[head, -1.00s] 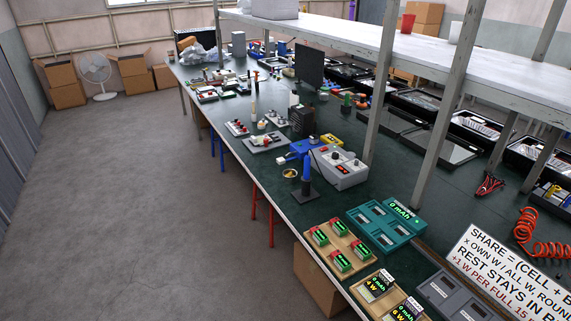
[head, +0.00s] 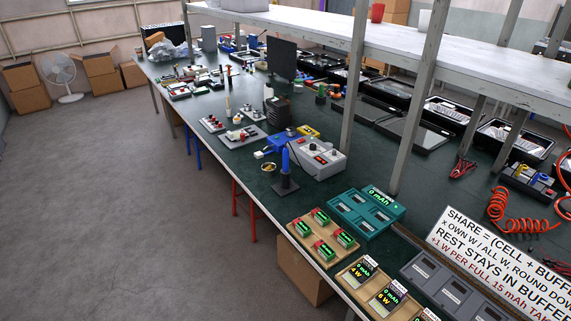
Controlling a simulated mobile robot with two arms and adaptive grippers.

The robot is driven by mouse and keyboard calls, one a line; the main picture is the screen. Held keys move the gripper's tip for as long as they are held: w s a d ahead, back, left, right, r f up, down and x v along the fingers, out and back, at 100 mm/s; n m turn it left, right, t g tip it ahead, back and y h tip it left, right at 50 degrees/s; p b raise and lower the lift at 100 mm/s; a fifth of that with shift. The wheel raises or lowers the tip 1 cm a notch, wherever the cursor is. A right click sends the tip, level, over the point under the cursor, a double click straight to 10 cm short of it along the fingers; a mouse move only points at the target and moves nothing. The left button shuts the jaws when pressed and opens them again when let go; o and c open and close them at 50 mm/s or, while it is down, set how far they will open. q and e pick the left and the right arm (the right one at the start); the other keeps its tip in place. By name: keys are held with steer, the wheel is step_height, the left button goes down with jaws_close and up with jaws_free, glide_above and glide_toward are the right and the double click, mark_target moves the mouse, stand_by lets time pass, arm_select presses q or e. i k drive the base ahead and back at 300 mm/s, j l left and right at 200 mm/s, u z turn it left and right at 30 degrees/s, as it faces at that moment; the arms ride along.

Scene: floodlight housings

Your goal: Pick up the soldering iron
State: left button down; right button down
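The soldering iron (head: 286,158) appears as a blue upright handle in a dark stand (head: 285,188) near the front edge of the long green workbench (head: 240,189). A grey station box (head: 323,160) with knobs and a red display stands just behind it to the right. A small round brass-coloured cup (head: 268,167) sits to its left. The iron's tip is hidden in the stand. Neither of my grippers is in view.
A teal charger (head: 366,211) and wooden trays with green-display cells (head: 322,234) lie nearer on the bench. Grey posts (head: 355,85) carry a white shelf (head: 330,35) above it. A cardboard box (head: 302,272) stands below. The floor (head: 110,200) at left is clear.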

mark_target(286, 170)
steer(key=z, duration=0.3)
steer(key=i+j+u, duration=0.1)
steer(key=u, duration=0.3)
steer(key=i+j+u, duration=0.1)
steer(key=u, duration=0.25)
steer(key=i+j+u, duration=0.1)
steer(key=u, duration=0.3)
steer(key=i+u, duration=0.15)
steer(key=u, duration=0.2)
steer(key=i, duration=2.15)
steer(key=i+z, duration=0.15)
steer(key=i, duration=0.25)
steer(key=i+j+z, duration=0.1)
steer(key=i, duration=0.35)
steer(key=i+j+z, duration=0.15)
steer(key=i, duration=0.25)
steer(key=i+j+z, duration=0.1)
steer(key=i+j, duration=0.15)
steer(key=i, duration=0.15)
steer(key=z, duration=2.4)
